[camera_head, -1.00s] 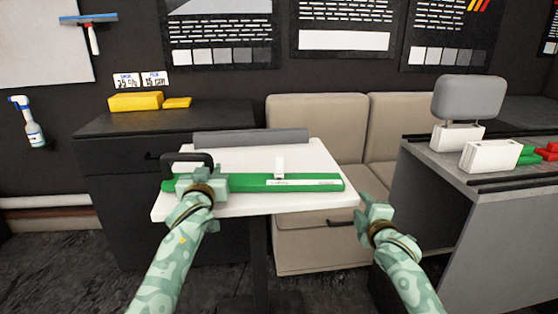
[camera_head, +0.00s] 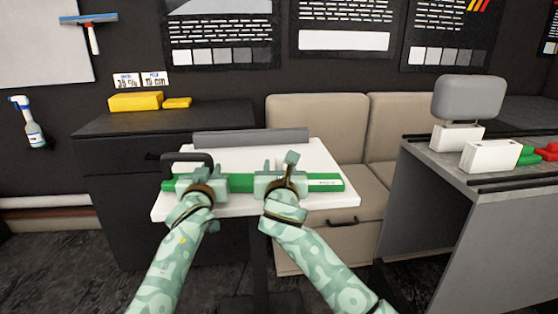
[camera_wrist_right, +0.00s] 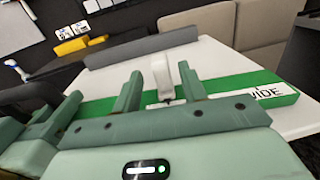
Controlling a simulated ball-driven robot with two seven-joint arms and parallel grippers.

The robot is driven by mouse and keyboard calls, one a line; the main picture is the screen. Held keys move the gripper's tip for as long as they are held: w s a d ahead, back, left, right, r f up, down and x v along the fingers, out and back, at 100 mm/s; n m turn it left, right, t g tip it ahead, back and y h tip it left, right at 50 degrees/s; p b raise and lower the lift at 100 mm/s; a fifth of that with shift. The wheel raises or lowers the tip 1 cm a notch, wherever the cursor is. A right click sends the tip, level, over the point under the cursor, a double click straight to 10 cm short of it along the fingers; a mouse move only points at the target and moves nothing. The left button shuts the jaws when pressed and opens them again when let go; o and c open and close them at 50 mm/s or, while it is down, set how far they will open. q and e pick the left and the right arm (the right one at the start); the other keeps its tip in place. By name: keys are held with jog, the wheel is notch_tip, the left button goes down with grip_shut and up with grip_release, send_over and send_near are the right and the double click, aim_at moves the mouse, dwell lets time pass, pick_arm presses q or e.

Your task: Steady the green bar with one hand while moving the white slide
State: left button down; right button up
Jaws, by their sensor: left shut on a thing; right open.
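The long green bar (camera_head: 325,184) lies on the white tabletop, and it also shows in the right wrist view (camera_wrist_right: 235,87). My left gripper (camera_head: 202,181) is shut on its left part, beside a black handle (camera_head: 187,158). The white slide (camera_wrist_right: 162,75) stands upright on the bar in the right wrist view. My right gripper (camera_head: 279,168) is open at the bar's middle. Its two fingers stand to either side of the slide, with visible gaps. In the head view my right gripper hides most of the slide.
At right, a grey bench (camera_head: 470,190) holds a headrest and small parts. Yellow blocks (camera_head: 135,101) sit on the dark cabinet at left.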

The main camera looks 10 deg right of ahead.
aim_at(279, 162)
pick_arm(q)
jog(key=shift+r, duration=0.2)
pick_arm(e)
jog(key=shift+w+d, duration=0.15)
jog(key=shift+w, duration=0.9)
jog(key=shift+w+d, duration=0.1)
jog(key=shift+w, duration=0.9)
jog(key=shift+c, duration=0.3)
grip_shut()
jog(key=d, duration=0.4)
jog(key=s+d, duration=0.1)
jog(key=d, duration=0.7)
jog(key=shift+s+d+f, duration=0.1)
jog(key=shift+s+d, duration=0.05)
jog(key=shift+s, duration=0.15)
pick_arm(q)
jog(key=shift+a, duration=0.1)
pick_arm(e)
jog(key=shift+o, duration=0.3)
grip_release()
jog(key=s+a, duration=0.1)
jog(key=s, duration=1)
jog(key=shift+s+a, duration=0.4)
